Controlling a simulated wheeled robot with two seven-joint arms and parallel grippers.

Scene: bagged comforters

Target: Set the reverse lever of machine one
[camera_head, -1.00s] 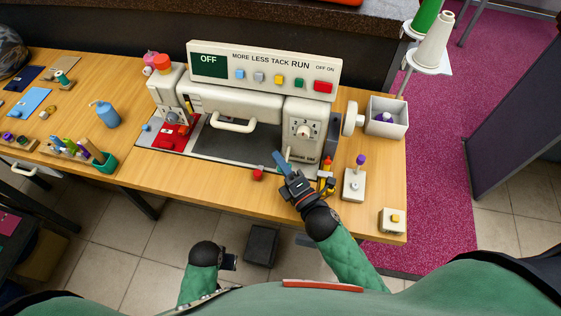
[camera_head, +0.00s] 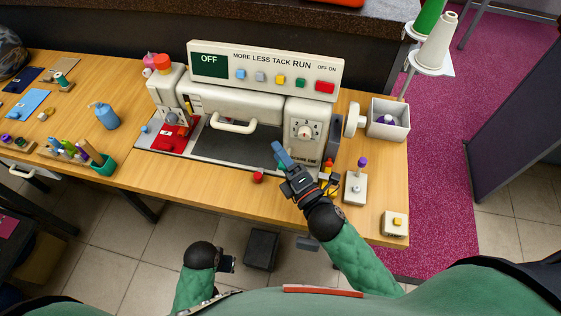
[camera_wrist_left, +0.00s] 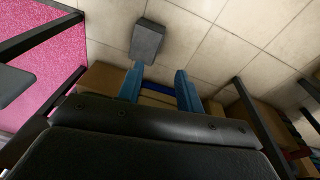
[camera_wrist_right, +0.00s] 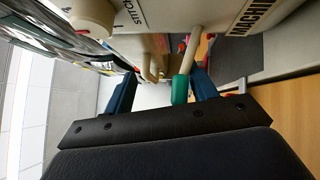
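Machine one (camera_head: 310,115) is the cream sewing machine on the wooden table, with an OFF display. A lever with a pale shaft and green tip (camera_wrist_right: 180,90) juts from its front in the right wrist view. My right gripper (camera_head: 281,153) is at the machine's lower front, its fingers hiding most of the lever in the head view. In the right wrist view my right gripper (camera_wrist_right: 162,90) is open. The green tip lies between its fingers, close to the right-hand one; contact is unclear. My left gripper (camera_head: 230,263) hangs low, open and empty in the left wrist view (camera_wrist_left: 160,88).
A red knob (camera_head: 258,177) sits at the table's front edge. A purple-topped switch box (camera_head: 355,188) and yellow-button box (camera_head: 394,223) stand at right. A thread stand (camera_head: 432,50) is behind. A grey pedal (camera_head: 262,249) lies on the floor.

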